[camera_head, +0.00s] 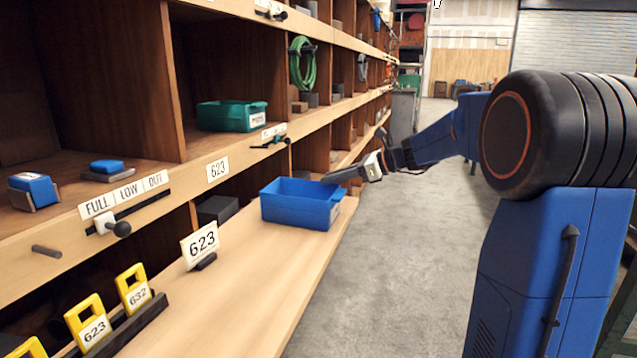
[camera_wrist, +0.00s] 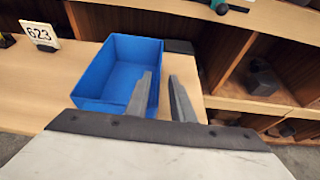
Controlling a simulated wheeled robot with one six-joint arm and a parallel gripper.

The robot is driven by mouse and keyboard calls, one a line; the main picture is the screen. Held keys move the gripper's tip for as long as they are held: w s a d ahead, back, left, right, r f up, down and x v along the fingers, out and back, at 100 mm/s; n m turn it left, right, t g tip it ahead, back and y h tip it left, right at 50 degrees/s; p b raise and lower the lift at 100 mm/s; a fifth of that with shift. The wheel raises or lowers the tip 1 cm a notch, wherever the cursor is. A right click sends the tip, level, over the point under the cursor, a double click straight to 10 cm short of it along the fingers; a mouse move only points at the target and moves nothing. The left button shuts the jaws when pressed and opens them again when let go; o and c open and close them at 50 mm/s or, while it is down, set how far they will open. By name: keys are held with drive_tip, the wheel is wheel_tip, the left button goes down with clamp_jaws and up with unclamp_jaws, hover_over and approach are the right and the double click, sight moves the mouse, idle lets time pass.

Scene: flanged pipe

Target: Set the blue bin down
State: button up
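The blue bin (camera_head: 300,212) is upright and appears to rest on the light wooden ledge (camera_head: 260,262), near its front edge. It is empty inside in the wrist view (camera_wrist: 122,72). My gripper (camera_head: 338,176) is at the bin's right rim. In the wrist view my gripper (camera_wrist: 160,77) has its fingers apart, with a visible gap. One finger overlaps the bin's inside and the other is outside its wall. Whether either finger touches the wall cannot be told.
A 623 card (camera_head: 200,243) stands left of the bin on the ledge. A dark block (camera_head: 217,209) lies behind the bin. A green bin (camera_head: 232,116) sits on the shelf above. Yellow tags (camera_head: 133,288) stand in a holder at lower left. The ledge's front part is clear.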

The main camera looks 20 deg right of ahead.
drive_tip(key=v, duration=0.4)
drive_tip(key=shift+s+d, duration=0.15)
drive_tip(key=shift+d, duration=0.05)
drive_tip(key=shift+d, duration=0.1)
